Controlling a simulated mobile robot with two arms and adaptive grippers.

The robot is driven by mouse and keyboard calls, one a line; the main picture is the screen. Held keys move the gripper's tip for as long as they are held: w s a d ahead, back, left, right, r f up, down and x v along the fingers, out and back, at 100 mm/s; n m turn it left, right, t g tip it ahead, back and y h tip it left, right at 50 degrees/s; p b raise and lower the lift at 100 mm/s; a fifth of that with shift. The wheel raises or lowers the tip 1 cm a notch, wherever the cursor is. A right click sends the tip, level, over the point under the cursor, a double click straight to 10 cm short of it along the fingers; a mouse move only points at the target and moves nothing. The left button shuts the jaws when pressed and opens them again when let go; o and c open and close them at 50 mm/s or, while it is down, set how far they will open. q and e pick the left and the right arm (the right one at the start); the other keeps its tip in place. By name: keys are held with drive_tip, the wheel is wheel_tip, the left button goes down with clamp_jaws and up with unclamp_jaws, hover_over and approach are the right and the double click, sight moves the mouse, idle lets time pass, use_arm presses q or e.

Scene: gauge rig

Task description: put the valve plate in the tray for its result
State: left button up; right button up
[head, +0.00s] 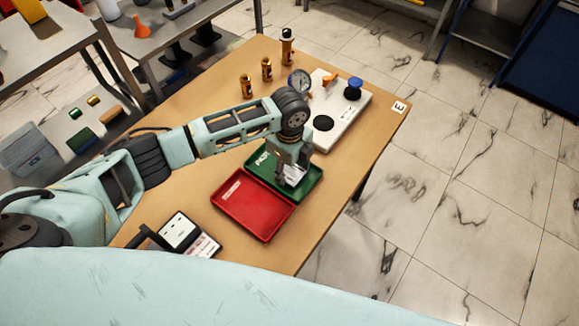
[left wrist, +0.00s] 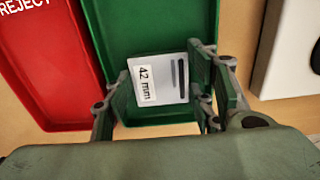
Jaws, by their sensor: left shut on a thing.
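The valve plate, a pale grey plate with a "42 mm" label, shows in the left wrist view (left wrist: 160,82) and in the head view (head: 293,176). My left gripper (head: 291,168) is shut on it, with a finger on each side of the plate in the left wrist view. The plate is over the green tray (left wrist: 150,25); I cannot tell whether it touches the tray floor. The green tray also shows in the head view (head: 313,180), partly hidden by my gripper. The red tray (head: 250,207), marked REJECT in the left wrist view (left wrist: 45,65), lies beside it. My right gripper is not in view.
A white gauge rig (head: 340,118) with a dial (head: 299,80), an orange part and a blue knob (head: 353,86) stands behind the trays. Several brown cylinders (head: 267,69) stand at the table's back. A small display (head: 178,231) stands front left. The table's right edge is close to the green tray.

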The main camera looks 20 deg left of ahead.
sight(290, 172)
use_arm(q)
drive_tip(key=shift+f, duration=0.15)
drive_tip(key=o, duration=1.3)
wheel_tip(290, 172, up, 12)
drive_tip(key=shift+r+b, duration=0.2)
drive_tip(key=shift+b, duration=0.2)
drive_tip(key=shift+f, duration=0.1)
